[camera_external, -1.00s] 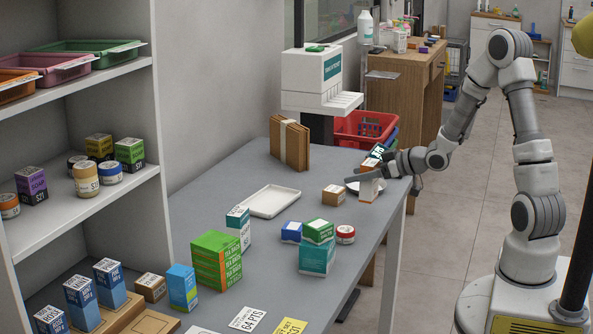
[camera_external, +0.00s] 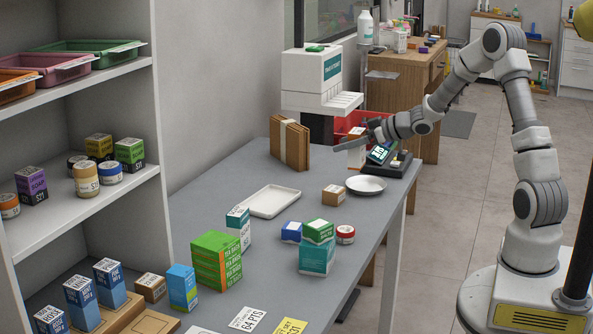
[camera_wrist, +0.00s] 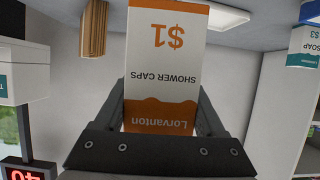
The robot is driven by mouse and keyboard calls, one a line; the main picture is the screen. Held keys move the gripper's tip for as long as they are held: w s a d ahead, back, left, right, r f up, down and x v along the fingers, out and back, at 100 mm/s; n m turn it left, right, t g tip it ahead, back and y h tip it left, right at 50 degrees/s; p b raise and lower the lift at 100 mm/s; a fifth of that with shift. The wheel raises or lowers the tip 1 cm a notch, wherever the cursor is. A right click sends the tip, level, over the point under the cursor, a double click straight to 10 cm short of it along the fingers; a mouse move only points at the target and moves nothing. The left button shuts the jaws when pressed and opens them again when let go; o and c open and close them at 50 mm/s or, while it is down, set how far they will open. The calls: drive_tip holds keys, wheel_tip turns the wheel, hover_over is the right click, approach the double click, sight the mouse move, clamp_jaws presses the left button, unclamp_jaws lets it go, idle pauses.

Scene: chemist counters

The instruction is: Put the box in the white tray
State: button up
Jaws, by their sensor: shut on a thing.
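The box (camera_external: 356,155) is white and orange. In the wrist view the box (camera_wrist: 163,60) reads "Shower Caps $1", with its lettering upside down in the picture. My gripper (camera_external: 368,134) is shut on it, with dark fingers on both sides in the wrist view (camera_wrist: 162,110). The box hangs beyond the round white plate, near the dark scale; its exact height is unclear. The white tray (camera_external: 270,202) is a shallow rectangle, empty, lying on the grey table to the left and nearer the camera.
Bundled cardboard (camera_external: 289,143) stands behind the tray. A small brown box (camera_external: 333,195), the round plate (camera_external: 366,184) and the scale (camera_external: 398,163) are to its right. A white and teal carton (camera_external: 238,226) stands in front of the tray. A white machine (camera_external: 318,80) rises behind the table.

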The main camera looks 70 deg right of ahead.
drive_tip(key=w+a+b, duration=0.1)
drive_tip(key=w+a, duration=0.1)
drive_tip(key=w, duration=1.1)
drive_tip(key=b, duration=0.7)
hover_over(261, 201)
wheel_tip(261, 201, down, 6)
drive_tip(key=shift+f+b, duration=0.75)
drive_tip(key=shift+f, duration=1.2)
drive_tip(key=shift+f, duration=0.2)
drive_tip(key=o, duration=1.4)
drive_tip(key=shift+r, duration=0.1)
